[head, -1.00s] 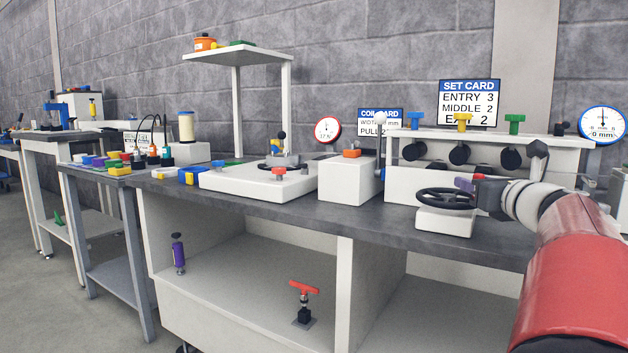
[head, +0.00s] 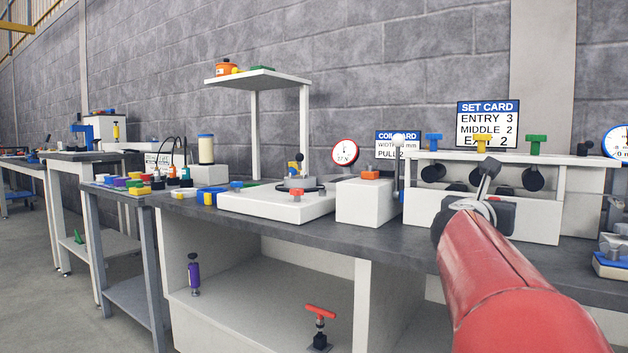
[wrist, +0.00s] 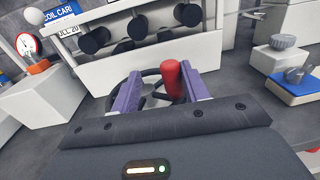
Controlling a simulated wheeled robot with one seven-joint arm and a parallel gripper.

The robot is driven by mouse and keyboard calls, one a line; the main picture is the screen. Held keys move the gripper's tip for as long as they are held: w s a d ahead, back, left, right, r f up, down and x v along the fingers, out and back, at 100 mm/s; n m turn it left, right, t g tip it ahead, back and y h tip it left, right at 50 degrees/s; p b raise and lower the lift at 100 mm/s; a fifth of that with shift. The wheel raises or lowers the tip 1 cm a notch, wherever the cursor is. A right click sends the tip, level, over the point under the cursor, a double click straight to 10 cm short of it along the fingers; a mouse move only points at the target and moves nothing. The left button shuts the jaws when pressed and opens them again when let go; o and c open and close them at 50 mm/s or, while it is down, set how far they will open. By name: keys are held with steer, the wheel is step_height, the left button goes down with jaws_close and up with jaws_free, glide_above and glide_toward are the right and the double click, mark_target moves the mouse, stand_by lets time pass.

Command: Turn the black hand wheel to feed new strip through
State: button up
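The black hand wheel (wrist: 151,73) shows in the wrist view as a thin dark rim, partly hidden behind the fingers. Its upright red handle (wrist: 172,80) stands between the two purple fingers of my gripper (wrist: 160,86), closer to the right finger. A gap shows between the handle and the left finger, so the gripper looks open around the handle. I cannot tell whether the right finger touches it. In the head view my red arm hides the wheel and the fingers. The white roller stand (head: 420,212) is just behind, with black rollers (head: 433,172).
A white block (head: 365,203) with an orange knob and a white plate unit (head: 275,207) stand left on the grey bench. A blue-based device (wrist: 292,87) sits to the right. A set card (head: 487,125) reads entry 3, middle 2.

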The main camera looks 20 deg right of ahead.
steer(key=m+g+h, duration=0.1)
steer(key=a+m+g+p, duration=0.1)
steer(key=g, duration=0.1)
steer(key=w+m+g+h+p, duration=0.1)
steer(key=shift+a+r+g+h, duration=0.15)
steer(key=shift+a+g+h, duration=0.15)
steer(key=m+g+p, duration=0.2)
steer(key=p, duration=0.1)
steer(key=w+a+m+g+p, duration=0.1)
steer(key=g, duration=0.1)
steer(key=shift+r+h, duration=0.1)
steer(key=shift+h, duration=0.3)
steer(key=shift+a+g, duration=0.3)
steer(key=w+a+r+n+t+y+p, duration=0.1)
steer(key=w+a+r+n+t+y, duration=0.1)
steer(key=a+n+t+y, duration=0.3)
steer(key=w+a+r+n+t+y+p, duration=0.1)
steer(key=a+n+t+y, duration=0.4)
steer(key=a+n+t, duration=0.6)
steer(key=w+a+r+n, duration=0.1)
steer(key=w+a+n, duration=0.1)
steer(key=a+n, duration=0.6)
steer(key=shift+w+a+r+n+t, duration=0.15)
steer(key=shift+n+t, duration=0.25)
steer(key=shift+n, duration=1.2)
steer(key=shift+c, duration=0.2)
